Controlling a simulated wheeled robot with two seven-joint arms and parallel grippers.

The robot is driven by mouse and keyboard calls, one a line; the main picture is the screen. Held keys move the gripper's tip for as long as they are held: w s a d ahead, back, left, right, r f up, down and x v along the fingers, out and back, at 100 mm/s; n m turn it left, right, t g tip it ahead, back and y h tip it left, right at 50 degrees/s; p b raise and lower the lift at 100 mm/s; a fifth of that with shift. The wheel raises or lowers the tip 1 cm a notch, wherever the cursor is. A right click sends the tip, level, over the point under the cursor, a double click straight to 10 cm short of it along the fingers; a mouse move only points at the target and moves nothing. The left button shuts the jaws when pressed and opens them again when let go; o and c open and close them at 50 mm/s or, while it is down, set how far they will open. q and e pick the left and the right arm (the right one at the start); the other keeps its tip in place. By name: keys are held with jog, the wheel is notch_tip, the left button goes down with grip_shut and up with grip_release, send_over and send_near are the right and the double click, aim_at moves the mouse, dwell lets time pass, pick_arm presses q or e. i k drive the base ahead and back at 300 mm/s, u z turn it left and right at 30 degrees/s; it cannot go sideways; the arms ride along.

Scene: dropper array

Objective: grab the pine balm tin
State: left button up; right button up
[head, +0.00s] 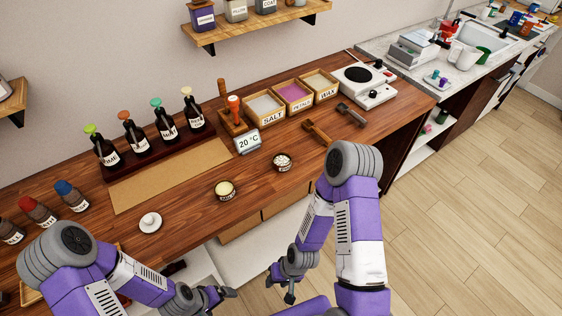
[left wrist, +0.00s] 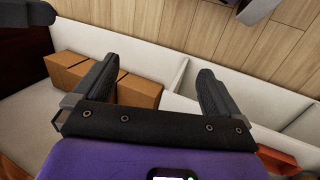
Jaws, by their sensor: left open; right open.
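Two small round tins stand open on the wooden counter. One tin (head: 225,189) holds a pale yellow content, and the other tin (head: 282,161) holds white pieces. Their labels are too small to read, so I cannot tell whether either is the pine balm tin. My left gripper (head: 226,294) is open, low in front of the counter and apart from both tins. In the left wrist view its fingers (left wrist: 155,72) are spread with nothing gripped between them. My right gripper (head: 289,293) is open and empty, also below the counter's front edge.
A white dish (head: 150,222) sits left of the yellow tin. Dropper bottles (head: 165,122) stand in a rack behind a tan mat (head: 172,175). Salt, petals and wax boxes (head: 293,97), a thermometer display (head: 248,141) and a hotplate (head: 364,83) line the back. Brown boxes (left wrist: 140,90) lie on a low shelf.

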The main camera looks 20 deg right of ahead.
aim_at(282, 160)
jog(key=u, duration=2.45)
jog(key=k, duration=1.4)
jog(key=z, duration=2.15)
jog(key=i, duration=0.3)
jog(key=u, duration=0.15)
